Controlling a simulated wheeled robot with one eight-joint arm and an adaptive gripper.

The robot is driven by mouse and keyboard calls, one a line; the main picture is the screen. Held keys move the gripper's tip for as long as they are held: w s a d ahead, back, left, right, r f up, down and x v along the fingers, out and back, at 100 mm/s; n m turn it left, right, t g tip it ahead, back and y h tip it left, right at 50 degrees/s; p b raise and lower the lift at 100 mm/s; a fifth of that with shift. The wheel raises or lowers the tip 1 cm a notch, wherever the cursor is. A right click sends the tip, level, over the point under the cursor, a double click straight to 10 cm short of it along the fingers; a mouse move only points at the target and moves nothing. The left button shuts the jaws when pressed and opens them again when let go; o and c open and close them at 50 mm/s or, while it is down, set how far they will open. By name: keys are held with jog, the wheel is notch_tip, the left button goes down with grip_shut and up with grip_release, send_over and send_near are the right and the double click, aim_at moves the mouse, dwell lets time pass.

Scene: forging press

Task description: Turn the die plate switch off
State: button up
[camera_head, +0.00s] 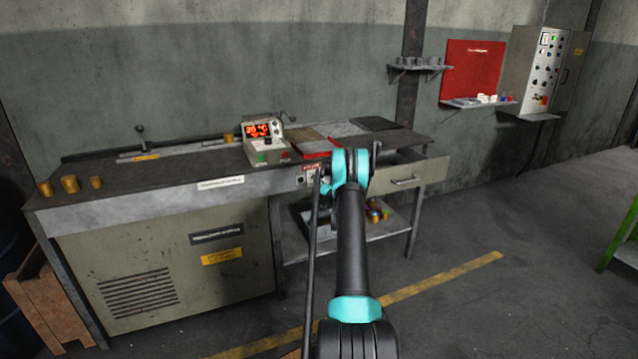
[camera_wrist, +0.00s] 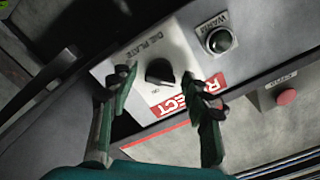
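The die plate switch (camera_wrist: 160,72) is a black rotary knob on a light grey panel (camera_wrist: 183,45), labelled "DIE PLATE", with a small "ON" mark beside it. In the wrist view my gripper (camera_wrist: 157,76) is open, with one fingertip on each side of the knob and a visible gap to it on both sides. How deep the fingertips reach along the knob is hard to tell. In the head view the panel (camera_head: 312,170) shows at the bench front, partly hidden by my arm; the knob is not clear there.
A dark round "WARM" lamp (camera_wrist: 220,40) sits beside the knob, and a red "REJECT" label (camera_wrist: 170,104) below it. A red button (camera_wrist: 287,96) is farther right. The bench (camera_head: 130,185) carries a control box with a lit red display (camera_head: 258,130). A drawer (camera_head: 405,180) is right of my arm.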

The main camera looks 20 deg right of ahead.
jog(key=s, duration=1.2)
jog(key=shift+d, duration=0.2)
jog(key=shift+r, duration=0.1)
